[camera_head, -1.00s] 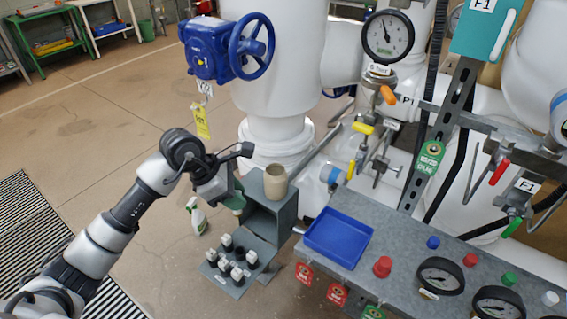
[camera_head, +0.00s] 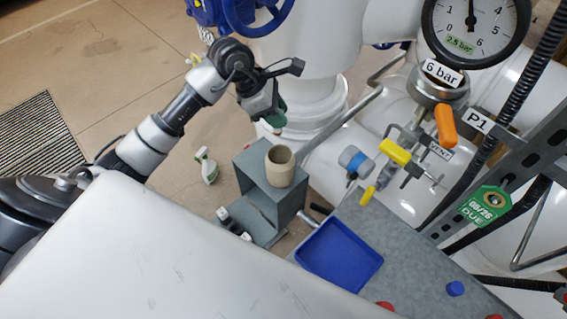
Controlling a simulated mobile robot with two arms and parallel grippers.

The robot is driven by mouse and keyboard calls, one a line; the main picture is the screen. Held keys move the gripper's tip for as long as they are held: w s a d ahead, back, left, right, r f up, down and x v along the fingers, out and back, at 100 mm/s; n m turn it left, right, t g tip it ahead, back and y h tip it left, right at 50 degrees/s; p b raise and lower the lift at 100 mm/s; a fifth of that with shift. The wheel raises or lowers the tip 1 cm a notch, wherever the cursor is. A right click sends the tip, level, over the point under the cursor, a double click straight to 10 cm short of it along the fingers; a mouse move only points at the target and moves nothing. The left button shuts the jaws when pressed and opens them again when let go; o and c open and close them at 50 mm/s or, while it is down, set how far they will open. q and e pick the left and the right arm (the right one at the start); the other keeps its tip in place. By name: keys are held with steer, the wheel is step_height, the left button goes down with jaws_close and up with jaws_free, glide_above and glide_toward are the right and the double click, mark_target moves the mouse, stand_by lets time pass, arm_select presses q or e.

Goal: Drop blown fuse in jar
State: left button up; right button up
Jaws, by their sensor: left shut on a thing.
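The jar (camera_head: 280,167), a beige open-topped pot, stands upright on top of a grey box-like stand (camera_head: 262,201). My left gripper (camera_head: 276,121), with green fingertips, shows just above and behind the jar's mouth in the picture. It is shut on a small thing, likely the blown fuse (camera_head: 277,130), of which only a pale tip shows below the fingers. The tip appears apart from the jar. The fuse block (camera_head: 236,226) at the stand's foot is mostly hidden. My right gripper is not in view.
A blue tray (camera_head: 340,254) lies on the grey panel right of the stand. Pipes, a yellow-handled valve (camera_head: 395,152) and a pressure gauge (camera_head: 473,28) rise at the right. A spray bottle (camera_head: 206,166) stands on the floor to the left.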

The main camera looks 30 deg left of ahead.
arm_select(q)
step_height(320, 180, down, 5)
steer(key=shift+w+r+b, duration=0.1)
steer(key=shift+r+b, duration=0.1)
steer(key=shift+b, duration=0.85)
steer(key=o, duration=1)
steer(key=shift+r, duration=0.15)
steer(key=v, duration=1)
steer(key=shift+a+r+b, duration=0.15)
steer(key=shift+r+b, duration=0.1)
steer(key=shift+b, duration=0.1)
